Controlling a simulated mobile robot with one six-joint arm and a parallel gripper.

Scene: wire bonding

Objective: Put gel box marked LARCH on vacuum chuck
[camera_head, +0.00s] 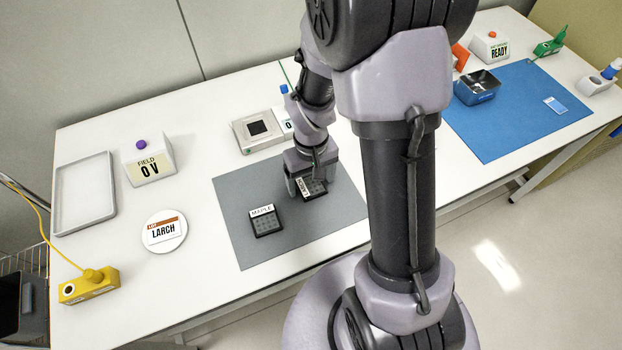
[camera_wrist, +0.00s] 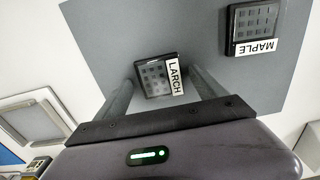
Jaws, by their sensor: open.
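The gel box marked LARCH (camera_wrist: 158,76) is a small dark box with a grid of squares and a white label, lying on the grey mat. In the head view the box (camera_head: 311,189) is partly hidden by my gripper (camera_head: 308,181). My gripper is open, low over the mat, with one finger on each side of the LARCH box. I cannot tell whether the fingers touch it. The vacuum chuck, seemingly the pale metal block with a dark square (camera_head: 258,129), stands behind the mat and looks empty.
A similar gel box marked MAPLE (camera_head: 265,222) lies on the grey mat (camera_head: 232,195), left of my gripper. A round LARCH sign (camera_head: 164,234), a FIELD 0V box (camera_head: 149,160) and a pale tray (camera_head: 84,193) stand left. A blue mat (camera_head: 515,125) lies right.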

